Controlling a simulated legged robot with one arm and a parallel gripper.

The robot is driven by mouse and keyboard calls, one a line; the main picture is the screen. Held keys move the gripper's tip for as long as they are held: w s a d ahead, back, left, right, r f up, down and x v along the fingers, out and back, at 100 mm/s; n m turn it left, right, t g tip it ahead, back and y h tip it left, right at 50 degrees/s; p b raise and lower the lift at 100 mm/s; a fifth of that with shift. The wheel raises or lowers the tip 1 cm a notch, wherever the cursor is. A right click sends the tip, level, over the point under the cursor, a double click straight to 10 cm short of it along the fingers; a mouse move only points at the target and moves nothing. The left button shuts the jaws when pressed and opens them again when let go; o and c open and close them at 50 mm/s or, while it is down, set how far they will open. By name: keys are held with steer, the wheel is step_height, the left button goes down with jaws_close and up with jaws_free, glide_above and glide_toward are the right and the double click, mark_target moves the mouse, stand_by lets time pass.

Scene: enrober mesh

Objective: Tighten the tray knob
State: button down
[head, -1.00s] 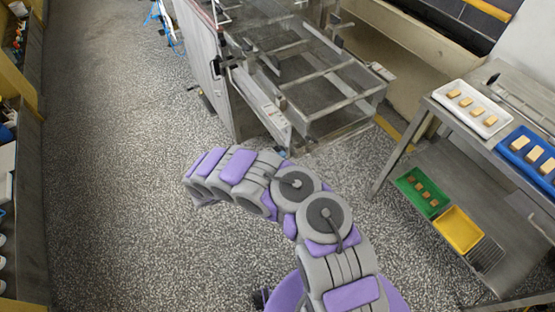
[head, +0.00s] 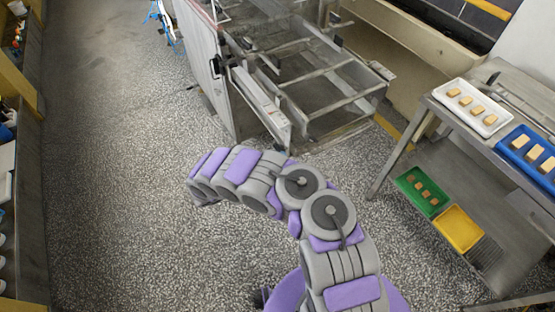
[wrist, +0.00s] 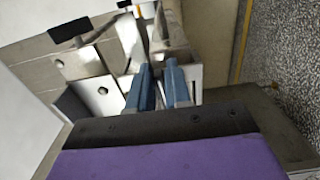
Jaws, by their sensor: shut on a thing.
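My gripper (wrist: 163,86) shows in the wrist view as two blue-grey fingers close together, pointing at the metal machine frame. It is shut on a small part at the frame, which I take to be the tray knob; the fingers mostly hide it, so its shape and angle cannot be told. The enrober's tray frame (head: 290,145) stands ahead in the head view, with pale side rails and open metal bars.
A metal table on the right holds a white tray (head: 488,123) and a blue tray (head: 514,153) with pale blocks. Its lower shelf has a green tray (head: 407,186) and a yellow tray (head: 457,245). Speckled floor (head: 110,200) is clear on the left.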

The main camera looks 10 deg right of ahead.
steer(key=shift+w, duration=0.2)
steer(key=c, duration=1.5)
jaws_free()
steer(key=o, duration=0.3)
steer(key=shift+w+d, duration=0.1)
steer(key=shift+w, duration=0.05)
steer(key=shift+o, duration=0.2)
steer(key=p+v, duration=0.2)
steer(key=v, duration=1.5)
steer(key=shift+a, duration=0.3)
steer(key=shift+f, duration=0.1)
